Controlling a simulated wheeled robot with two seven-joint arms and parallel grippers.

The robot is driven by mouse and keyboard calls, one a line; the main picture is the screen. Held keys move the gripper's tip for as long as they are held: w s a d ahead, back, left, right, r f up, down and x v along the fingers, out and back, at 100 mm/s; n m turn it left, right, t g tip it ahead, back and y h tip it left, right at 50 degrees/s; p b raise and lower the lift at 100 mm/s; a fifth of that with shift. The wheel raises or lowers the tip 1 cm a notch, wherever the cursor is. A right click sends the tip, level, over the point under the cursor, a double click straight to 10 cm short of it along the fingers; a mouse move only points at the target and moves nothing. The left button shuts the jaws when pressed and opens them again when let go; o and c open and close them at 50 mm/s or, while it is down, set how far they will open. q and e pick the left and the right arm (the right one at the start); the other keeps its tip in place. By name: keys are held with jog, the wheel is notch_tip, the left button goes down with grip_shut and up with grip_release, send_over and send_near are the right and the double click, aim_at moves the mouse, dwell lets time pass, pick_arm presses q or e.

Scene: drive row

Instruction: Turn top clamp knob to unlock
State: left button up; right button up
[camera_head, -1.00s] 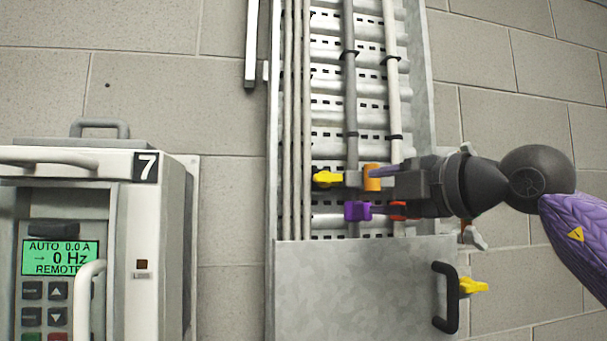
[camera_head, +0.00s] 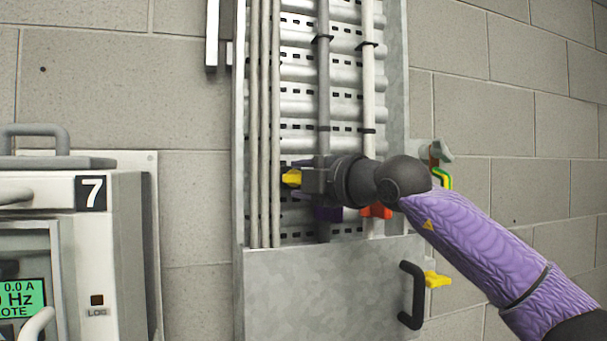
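A yellow clamp knob (camera_head: 292,178) sits on the cable ladder, at the upper level of the clamps. My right gripper (camera_head: 301,180) comes in from the right, with its finger end at this knob. The gripper body hides the knob's right part, so I cannot tell whether the fingers are closed on it. The upper orange knob is hidden now. My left gripper is not in view.
The cable ladder (camera_head: 397,90) has metal side walls and upright cables. A metal cover (camera_head: 310,290) with a black handle (camera_head: 412,295) closes its lower part. A yellow knob (camera_head: 437,280) is beside the handle. A drive cabinet (camera_head: 125,240) marked 7 stands at left.

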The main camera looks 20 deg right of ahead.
jog(key=shift+w, duration=0.1)
jog(key=shift+c, duration=1.1)
grip_shut()
jog(key=shift+n, duration=0.3)
jog(key=n+g+h, duration=0.1)
jog(key=n, duration=0.2)
jog(key=n+h+p, duration=0.1)
jog(key=n, duration=0.1)
jog(key=n+g+h, duration=0.1)
jog(key=n, duration=0.1)
jog(key=shift+a+g+p, duration=0.15)
jog(key=shift+g+p, duration=0.15)
jog(key=shift+p, duration=0.05)
jog(key=n+h, duration=0.2)
jog(key=n, duration=0.1)
jog(key=shift+a+n+p, duration=0.1)
jog(key=shift+n+p, duration=0.2)
jog(key=shift+n+h, duration=0.8)
jog(key=shift+n, duration=0.3)
jog(key=shift+h, duration=0.3)
